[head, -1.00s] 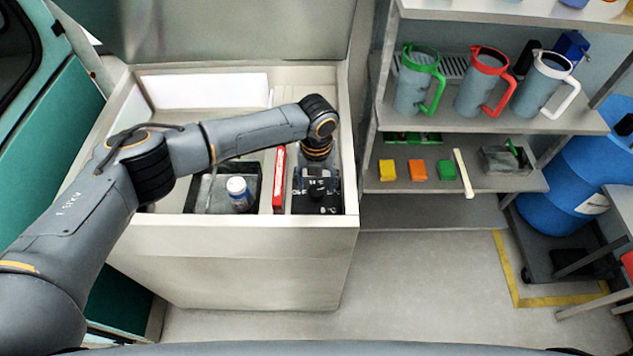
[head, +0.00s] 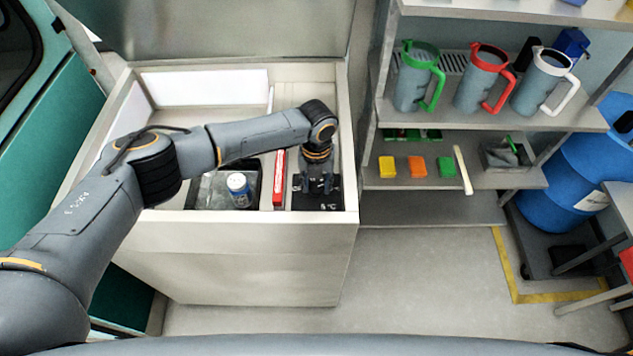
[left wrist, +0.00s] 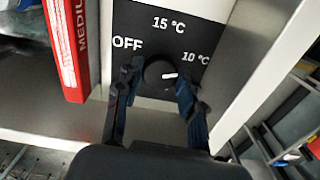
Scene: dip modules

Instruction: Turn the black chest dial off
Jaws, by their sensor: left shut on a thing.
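The black dial (left wrist: 160,74) is a round knob on a black panel (left wrist: 135,18) in the chest, printed OFF, 15 °C and 10 °C. In the left wrist view its white mark points right, toward the 10 °C side and away from OFF. My left gripper (left wrist: 156,88) is shut on the dial, one finger on each side. In the head view my left gripper (head: 318,185) points down over the panel at the chest's front right, and the dial is hard to make out there. My right gripper is not in view.
The open chest (head: 250,216) has a red box (head: 279,180) left of the panel and a dark bin (head: 212,203) holding a white-and-blue can (head: 238,190). Shelves (head: 480,115) with jugs stand at right, beside a blue barrel (head: 562,185).

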